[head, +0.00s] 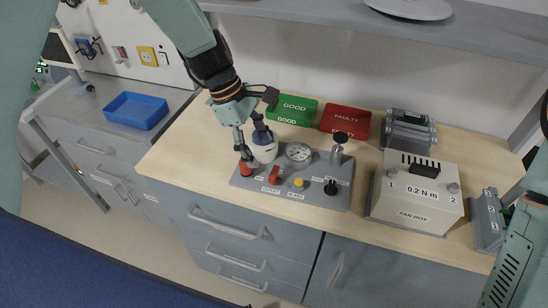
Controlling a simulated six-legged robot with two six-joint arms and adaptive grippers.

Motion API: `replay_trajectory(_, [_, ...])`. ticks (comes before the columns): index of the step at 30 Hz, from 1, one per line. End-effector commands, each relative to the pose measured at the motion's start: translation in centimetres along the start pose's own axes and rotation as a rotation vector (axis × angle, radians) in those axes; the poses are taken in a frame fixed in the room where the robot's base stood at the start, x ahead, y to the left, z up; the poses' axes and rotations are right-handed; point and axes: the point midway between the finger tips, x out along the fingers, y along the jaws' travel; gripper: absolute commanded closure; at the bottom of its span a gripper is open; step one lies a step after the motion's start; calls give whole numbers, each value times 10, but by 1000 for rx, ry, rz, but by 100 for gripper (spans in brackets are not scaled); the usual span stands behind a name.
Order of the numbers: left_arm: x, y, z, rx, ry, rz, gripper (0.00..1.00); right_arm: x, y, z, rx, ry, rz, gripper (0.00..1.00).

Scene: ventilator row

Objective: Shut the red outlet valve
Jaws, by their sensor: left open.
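The red outlet valve (274,174) stands on the grey valve panel (323,198), just behind the OUTLET label. Its small handle runs roughly front to back; I cannot tell its exact angle. My left gripper (258,124) reaches down from the upper left with its fingers spread. One fingertip is above a second red part (246,169) at the panel's left end; I cannot tell whether they touch. The gripper is left of the outlet valve and apart from it, with nothing visibly held. My right gripper does not show.
The panel also carries a white and dark-blue canister (264,150), a gauge (298,153), a yellow knob (298,183), a black knob (331,187) and a black-topped post (338,146). Green (292,110) and red (345,121) trays lie behind. A fan box (415,194) stands right.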

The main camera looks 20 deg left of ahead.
Motion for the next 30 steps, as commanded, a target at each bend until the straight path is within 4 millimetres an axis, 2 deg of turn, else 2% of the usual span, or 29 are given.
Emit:
replay_trajectory(5, [0,-1,2,-12,-9,0,32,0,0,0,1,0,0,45])
replay_trajectory(15, [49,-5,2,-11,-6,-2,32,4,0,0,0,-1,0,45])
replay_trajectory(21, [70,-3,2,-10,-7,0,32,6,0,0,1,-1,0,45])
replay_trajectory(30, [74,-1,3,-8,-7,1,32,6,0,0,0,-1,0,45])
